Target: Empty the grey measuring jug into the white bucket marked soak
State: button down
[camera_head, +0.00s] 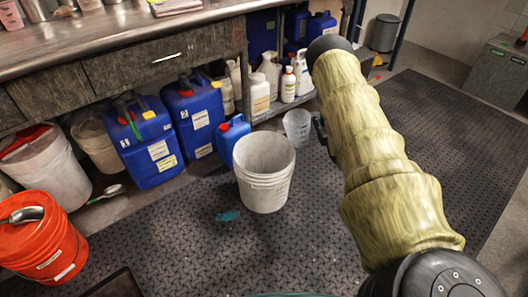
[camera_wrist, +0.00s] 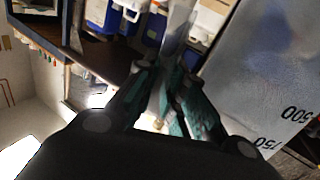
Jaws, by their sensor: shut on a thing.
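The grey measuring jug (camera_head: 297,127) is translucent and looks roughly upright in the head view, just behind and right of a white bucket (camera_head: 264,190). Its marked wall (camera_wrist: 255,75) fills the right of the wrist view, with "500" and "750" readable. My gripper (camera_head: 320,130) is at the jug's right side, mostly hidden behind my arm. In the wrist view my gripper (camera_wrist: 170,82) is shut on the jug's handle (camera_wrist: 178,35). The white bucket stands upright on the mat, open at the top; no word on it is readable. The jug's contents are hidden.
Blue canisters (camera_head: 148,150) and white bottles (camera_head: 260,92) stand under the bench (camera_head: 150,65). Another pale bucket (camera_head: 60,185) and an orange bucket (camera_head: 45,250) are at left. A teal patch (camera_head: 228,216) lies on the dark mat (camera_head: 170,240).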

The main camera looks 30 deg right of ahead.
aim_at(316, 114)
jog(key=r, duration=0.1)
jog(key=a+r+n+p, duration=0.1)
jog(key=r+n, duration=0.1)
jog(key=shift+w+a+r, duration=0.1)
jog(key=shift+w+a, duration=0.15)
jog(key=shift+w+a+r+n, duration=0.15)
jog(key=shift+a+r+n, duration=0.15)
jog(key=shift+a+n, duration=0.15)
jog(key=shift+w+a+r+n, duration=0.15)
jog(key=shift+a+r+n, duration=0.1)
jog(key=shift+a+n, duration=0.2)
jog(key=shift+w+a+r+n, duration=0.2)
jog(key=shift+a+r+n, duration=0.05)
jog(key=shift+a+n, duration=0.25)
jog(key=shift+w+a+r+n, duration=0.2)
jog(key=shift+a+n, duration=0.2)
jog(key=shift+a, duration=0.15)
jog(key=shift+a, duration=0.15)
jog(key=shift+w+a+r+n, duration=0.25)
jog(key=shift+a+r+n, duration=0.1)
jog(key=shift+a+n, duration=0.35)
dwell(1.1)
jog(key=shift+w+a+f+n+b, duration=0.15)
jog(key=shift+a+f+n+b, duration=0.3)
jog(key=shift+n+b, duration=0.45)
dwell(2.6)
